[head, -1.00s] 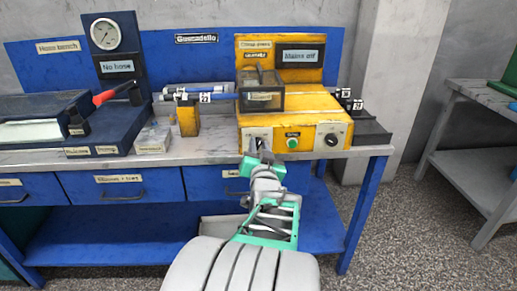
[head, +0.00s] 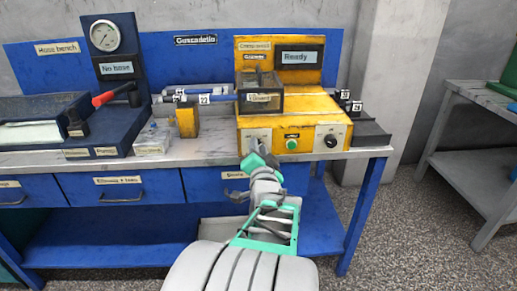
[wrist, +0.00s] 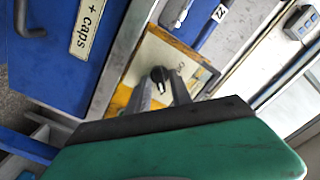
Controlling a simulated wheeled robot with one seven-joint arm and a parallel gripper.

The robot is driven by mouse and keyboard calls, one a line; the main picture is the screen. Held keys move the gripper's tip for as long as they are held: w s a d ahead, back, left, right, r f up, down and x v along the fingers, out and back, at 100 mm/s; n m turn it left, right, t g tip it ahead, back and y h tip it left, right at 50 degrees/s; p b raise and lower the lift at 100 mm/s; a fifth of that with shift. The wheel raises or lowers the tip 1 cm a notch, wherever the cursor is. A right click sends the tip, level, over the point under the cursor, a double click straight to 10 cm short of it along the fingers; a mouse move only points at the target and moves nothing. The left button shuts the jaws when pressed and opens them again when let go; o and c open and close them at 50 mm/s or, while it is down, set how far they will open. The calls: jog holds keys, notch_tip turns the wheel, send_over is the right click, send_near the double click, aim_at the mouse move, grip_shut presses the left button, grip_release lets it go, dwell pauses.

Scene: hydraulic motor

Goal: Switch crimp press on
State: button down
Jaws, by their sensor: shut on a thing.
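The yellow crimp press (head: 310,106) stands on the right part of the bench. Its display (head: 299,57) reads "Ready". On its front are a plate at left (head: 257,133), a green button (head: 291,144) in the middle and a black knob (head: 331,141) at right. My gripper (head: 255,148) is at the left plate and hides most of its lower part. In the wrist view, a black rotary switch (wrist: 160,75) on this plate sits between the tips of my gripper's fingers (wrist: 160,90), which are shut on it.
The grey bench top (head: 195,150) carries a hose bench (head: 100,130) at left, reading "No hose", and a clear box (head: 152,142). Blue drawers (head: 115,187) lie below. Another table (head: 470,100) stands at right.

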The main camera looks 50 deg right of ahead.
jog(key=c, duration=1.5)
grip_release()
jog(key=shift+o, duration=0.2)
jog(key=v, duration=0.7)
jog(key=shift+s+a+p, duration=0.25)
jog(key=shift+s+p, duration=0.05)
